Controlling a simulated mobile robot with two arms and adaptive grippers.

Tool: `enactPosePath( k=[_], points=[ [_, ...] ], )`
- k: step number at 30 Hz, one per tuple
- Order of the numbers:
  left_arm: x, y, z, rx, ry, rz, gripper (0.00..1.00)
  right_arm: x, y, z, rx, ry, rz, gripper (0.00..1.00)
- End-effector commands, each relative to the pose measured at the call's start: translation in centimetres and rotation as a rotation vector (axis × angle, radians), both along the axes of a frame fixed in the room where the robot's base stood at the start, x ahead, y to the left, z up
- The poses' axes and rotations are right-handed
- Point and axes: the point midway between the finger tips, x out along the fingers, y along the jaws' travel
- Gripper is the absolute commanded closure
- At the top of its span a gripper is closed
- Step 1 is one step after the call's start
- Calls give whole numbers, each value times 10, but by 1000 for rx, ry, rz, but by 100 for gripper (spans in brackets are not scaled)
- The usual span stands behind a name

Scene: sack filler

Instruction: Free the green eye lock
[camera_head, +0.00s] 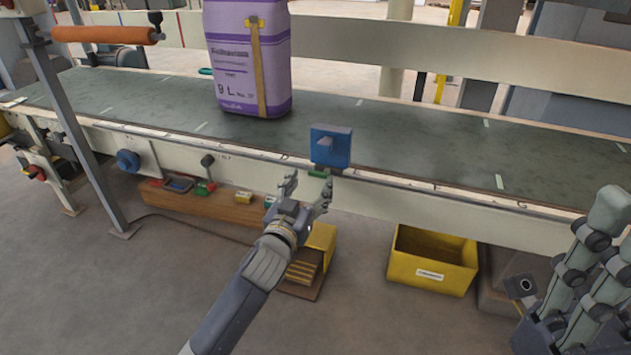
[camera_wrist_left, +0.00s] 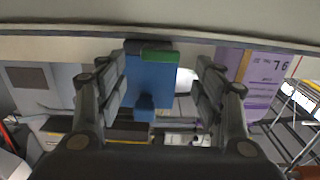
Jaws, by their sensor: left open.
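The green eye lock (camera_head: 319,173) is a small green piece at the lower edge of a blue block (camera_head: 330,146) on the conveyor's near edge. In the left wrist view the green lock (camera_wrist_left: 160,56) lies across one end of the blue block (camera_wrist_left: 150,85). My left gripper (camera_head: 307,188) is open and empty just below and in front of the lock. In the left wrist view its fingers (camera_wrist_left: 160,88) stand either side of the block, apart from it. What seems to be my right gripper (camera_head: 597,262) is at the right edge, partly cut off; its opening is unclear.
A purple and white sack (camera_head: 247,75) stands upright on the conveyor belt (camera_head: 420,143), behind and left of the block. Below the conveyor are a yellow bin (camera_head: 432,262) and a wooden shelf (camera_head: 222,207) with small items. A blue knob (camera_head: 128,160) sits on the conveyor's side.

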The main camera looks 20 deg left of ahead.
Motion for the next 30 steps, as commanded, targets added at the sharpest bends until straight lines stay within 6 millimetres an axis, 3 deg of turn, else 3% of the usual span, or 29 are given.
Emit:
enactPosePath(
  k=[3, 9, 21, 27, 30],
  points=[
    [20, 0, -2, 3, -1, 1, 38, -1, 1, 1, -2, -26, -1, 60],
    [40, -2, -2, 0, 1, -1, 38, -1, 1, 6, -4, -51, -2, 60],
    [46, -2, -1, 0, 2, 0, 38, -2, 2, 9, -5, -57, -3, 60],
    [46, -2, -1, 1, 2, 0, 81, -2, 2, 9, -5, -57, -3, 60],
    [46, -1, -1, 1, 2, 0, 81, -2, 2, 9, -6, -57, -3, 60]
  ],
)
